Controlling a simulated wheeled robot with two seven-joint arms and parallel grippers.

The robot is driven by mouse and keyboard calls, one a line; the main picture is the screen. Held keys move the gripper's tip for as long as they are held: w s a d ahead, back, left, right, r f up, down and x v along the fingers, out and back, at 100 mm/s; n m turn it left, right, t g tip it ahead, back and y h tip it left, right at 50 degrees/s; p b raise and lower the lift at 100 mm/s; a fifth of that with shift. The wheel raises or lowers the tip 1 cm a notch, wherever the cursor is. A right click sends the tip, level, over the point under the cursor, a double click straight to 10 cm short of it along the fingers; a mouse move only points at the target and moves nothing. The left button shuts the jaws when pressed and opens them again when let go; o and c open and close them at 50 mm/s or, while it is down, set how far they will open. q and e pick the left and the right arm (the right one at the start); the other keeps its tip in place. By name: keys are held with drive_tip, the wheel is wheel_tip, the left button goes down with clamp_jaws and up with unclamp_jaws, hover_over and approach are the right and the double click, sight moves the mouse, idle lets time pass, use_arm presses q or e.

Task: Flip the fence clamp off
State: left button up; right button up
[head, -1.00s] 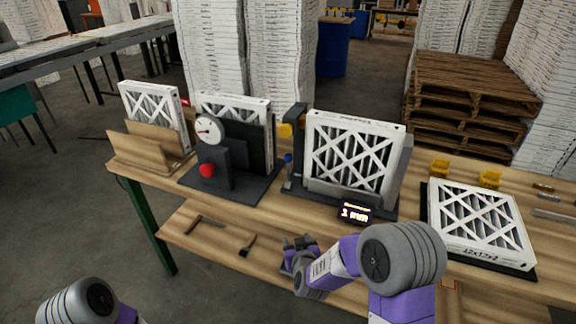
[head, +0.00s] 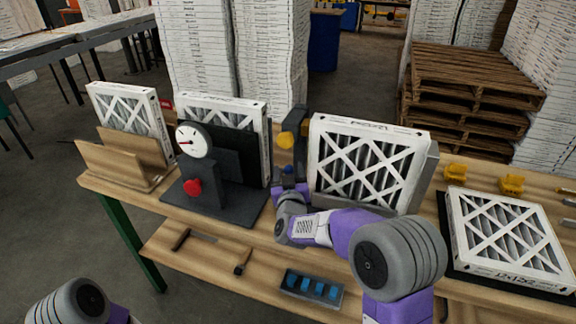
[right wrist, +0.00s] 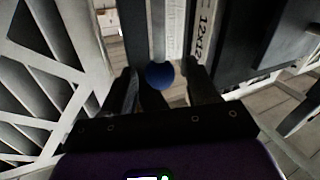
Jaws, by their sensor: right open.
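The fence clamp shows as a blue ball knob (right wrist: 160,75) on a pale lever in the right wrist view. In the head view the knob (head: 289,169) is small and partly covered by my gripper, beside the dark post left of the middle filter (head: 368,160). My right gripper (head: 289,187) is at the knob. Its dark fingers (right wrist: 163,86) are open on either side of the blue ball in the right wrist view; I cannot tell whether they touch it. My left gripper is out of view; only part of that arm shows at lower left.
A gauge stand with a dial (head: 194,141) and red knob (head: 193,187) stands left of the gripper. A yellow-tipped part (head: 286,140) is just above it. A flat filter (head: 508,235) lies at right. A tray of blue pieces (head: 311,289) is on the lower shelf.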

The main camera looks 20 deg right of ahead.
drive_tip(key=shift+x, duration=1.65)
drive_tip(key=shift+f, duration=0.1)
clamp_jaws()
